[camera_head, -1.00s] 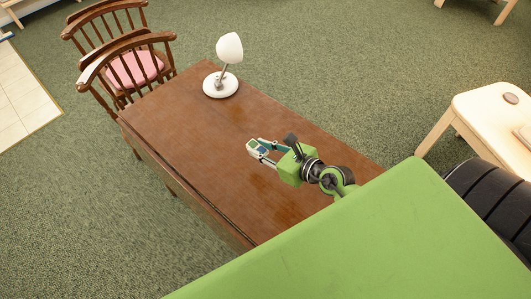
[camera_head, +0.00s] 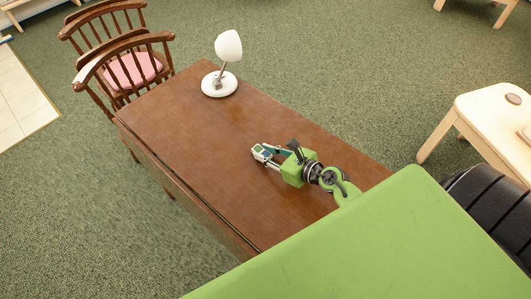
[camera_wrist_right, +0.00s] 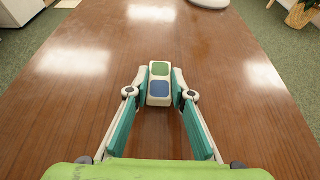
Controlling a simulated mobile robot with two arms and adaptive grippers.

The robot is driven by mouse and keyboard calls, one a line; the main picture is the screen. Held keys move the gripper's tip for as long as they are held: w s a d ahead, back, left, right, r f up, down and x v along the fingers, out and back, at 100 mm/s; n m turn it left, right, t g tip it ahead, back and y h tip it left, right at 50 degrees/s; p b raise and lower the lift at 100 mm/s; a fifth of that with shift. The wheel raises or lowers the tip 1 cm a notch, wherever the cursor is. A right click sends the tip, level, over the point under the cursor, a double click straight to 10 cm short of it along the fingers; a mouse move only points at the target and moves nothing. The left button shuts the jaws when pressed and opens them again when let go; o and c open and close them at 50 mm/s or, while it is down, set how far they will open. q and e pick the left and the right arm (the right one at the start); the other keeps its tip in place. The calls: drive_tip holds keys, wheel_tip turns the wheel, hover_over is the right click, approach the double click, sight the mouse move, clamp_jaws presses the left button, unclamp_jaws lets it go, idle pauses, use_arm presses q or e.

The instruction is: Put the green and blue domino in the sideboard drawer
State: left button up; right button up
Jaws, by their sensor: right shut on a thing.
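The green and blue domino (camera_wrist_right: 160,84) is a white block with a green square and a blue square. In the right wrist view it sits between the fingertips of my right gripper (camera_wrist_right: 159,93), which is shut on it. In the head view my right gripper (camera_head: 262,155) is over the brown wooden sideboard (camera_head: 185,120), and the domino is small at its tips. I cannot tell the exact height above the top. A seam runs along the sideboard's left front edge; no open drawer shows. My left gripper is not in view.
A white lamp (camera_head: 220,82) stands on the far end of the sideboard. Wooden chairs with a pink cushion (camera_head: 133,69) stand behind its far left end. The sideboard top between lamp and gripper is clear.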

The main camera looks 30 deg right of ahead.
drive_tip(key=shift+f, duration=0.2)
drive_tip(key=o, duration=0.9)
drive_tip(key=shift+r, duration=0.1)
